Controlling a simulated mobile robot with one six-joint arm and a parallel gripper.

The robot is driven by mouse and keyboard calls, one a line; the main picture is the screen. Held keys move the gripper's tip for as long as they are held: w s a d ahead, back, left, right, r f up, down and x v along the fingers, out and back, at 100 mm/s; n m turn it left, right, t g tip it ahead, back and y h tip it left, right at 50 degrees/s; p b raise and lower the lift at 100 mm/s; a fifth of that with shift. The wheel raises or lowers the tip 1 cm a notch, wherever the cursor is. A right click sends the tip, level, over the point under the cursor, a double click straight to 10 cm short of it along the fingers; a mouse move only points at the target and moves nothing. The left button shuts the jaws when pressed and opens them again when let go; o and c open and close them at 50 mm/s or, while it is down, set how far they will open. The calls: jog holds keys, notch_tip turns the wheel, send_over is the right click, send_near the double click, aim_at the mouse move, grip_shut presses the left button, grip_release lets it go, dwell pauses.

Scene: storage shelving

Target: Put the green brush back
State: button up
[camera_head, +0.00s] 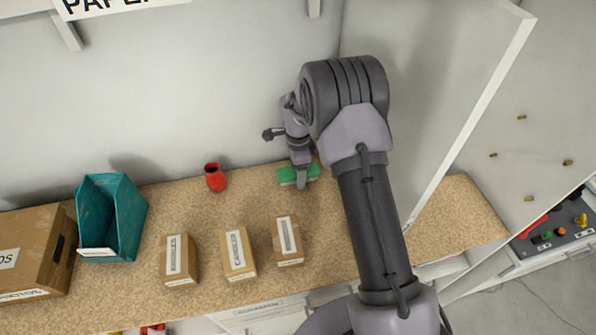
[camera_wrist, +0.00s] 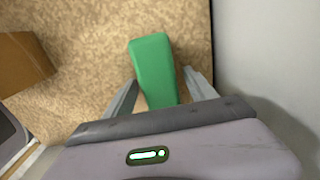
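The green brush (camera_head: 287,174) lies on the speckled brown shelf board towards the back, beside my arm. It has a green top and a paler underside. In the wrist view the green brush (camera_wrist: 152,62) sits between the two fingers and sticks out past their tips. My gripper (camera_head: 301,180) points down over the brush in the head view. In the wrist view my gripper (camera_wrist: 161,77) has its fingers apart, with narrow gaps showing beside the brush, so it looks open around it. Part of the brush is hidden by a finger and the gripper body.
A red cup (camera_head: 215,179) stands left of the brush. Several labelled cardboard boxes (camera_head: 239,253) line the front. A teal bin (camera_head: 128,220) and a large carton (camera_head: 28,255) stand at left. A white upright panel (camera_head: 440,100) rises close on the right.

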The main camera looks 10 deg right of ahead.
jog(key=shift+r, duration=0.1)
notch_tip(320, 180, up, 12)
jog(key=p, duration=0.2)
dwell(0.3)
